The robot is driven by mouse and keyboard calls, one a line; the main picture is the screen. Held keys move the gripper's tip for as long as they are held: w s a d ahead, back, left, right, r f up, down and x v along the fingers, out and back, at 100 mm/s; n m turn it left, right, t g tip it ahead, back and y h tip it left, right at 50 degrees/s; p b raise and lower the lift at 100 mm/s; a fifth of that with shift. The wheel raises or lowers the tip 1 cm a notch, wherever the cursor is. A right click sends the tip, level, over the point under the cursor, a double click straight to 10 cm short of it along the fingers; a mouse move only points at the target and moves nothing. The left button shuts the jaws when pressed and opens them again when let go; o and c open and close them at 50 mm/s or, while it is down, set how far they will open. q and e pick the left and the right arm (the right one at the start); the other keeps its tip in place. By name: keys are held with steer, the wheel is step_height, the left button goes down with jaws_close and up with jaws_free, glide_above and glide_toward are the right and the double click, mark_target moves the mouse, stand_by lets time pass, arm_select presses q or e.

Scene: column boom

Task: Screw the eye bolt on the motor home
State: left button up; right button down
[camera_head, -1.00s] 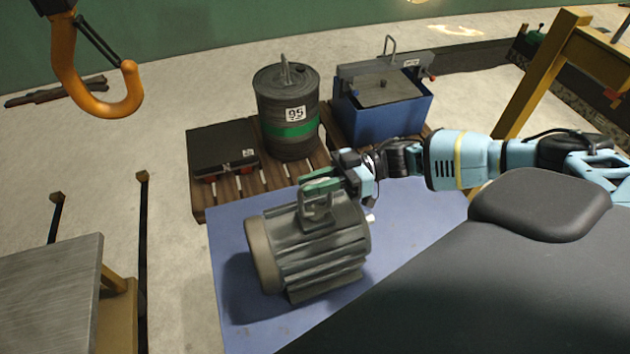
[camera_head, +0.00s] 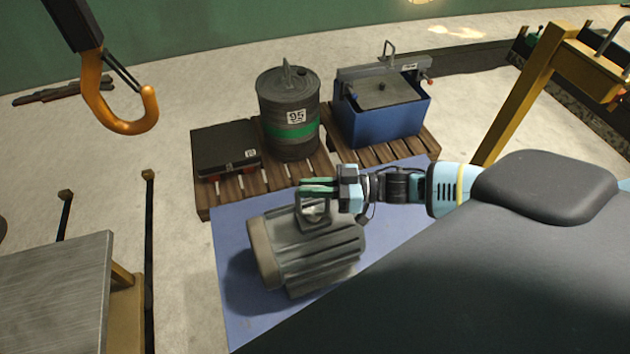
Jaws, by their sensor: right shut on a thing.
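The grey motor (camera_head: 308,252) lies on its side on a blue mat, its rounded end cap facing left. The eye bolt (camera_head: 313,212) stands upright on top of the motor, its ring partly covered by my fingers. My right gripper (camera_head: 318,188) comes in from the right with green-tipped fingers and is shut on the eye bolt's ring. The thread of the bolt is hidden, so I cannot tell how far it sits in the motor. My left gripper is not in view.
An orange crane hook (camera_head: 122,108) hangs at upper left. Behind the blue mat (camera_head: 232,305), wooden pallets carry a black case (camera_head: 225,147), a grey drum (camera_head: 288,110) and a blue bin (camera_head: 383,117). A metal-topped table (camera_head: 55,300) stands at lower left. A yellow frame (camera_head: 520,100) stands at right.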

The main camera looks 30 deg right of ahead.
steer(key=m+t+h+p, duration=0.2)
steer(key=h, duration=0.1)
steer(key=m+t+h+p, duration=0.2)
steer(key=m+t+h, duration=0.1)
steer(key=m+t+h+p, duration=0.2)
steer(key=m+h, duration=0.1)
steer(key=shift+a+r+t, duration=0.1)
steer(key=shift+r+t, duration=0.2)
steer(key=shift+m+t+h+p, duration=0.3)
steer(key=shift+m+h+p, duration=0.35)
steer(key=shift+h, duration=0.55)
steer(key=shift+w+m+h, duration=0.1)
steer(key=shift+m+h, duration=0.75)
steer(key=shift+h, duration=0.45)
arm_select(q)
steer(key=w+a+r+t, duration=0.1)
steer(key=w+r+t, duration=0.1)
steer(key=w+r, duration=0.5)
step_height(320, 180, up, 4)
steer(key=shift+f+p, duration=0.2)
steer(key=shift+p, duration=0.1)
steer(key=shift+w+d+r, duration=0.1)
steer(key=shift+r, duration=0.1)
arm_select(e)
steer(key=shift+h, duration=0.4)
steer(key=c, duration=1.5)
jaws_free()
steer(key=shift+o, duration=0.2)
steer(key=shift+f, duration=0.2)
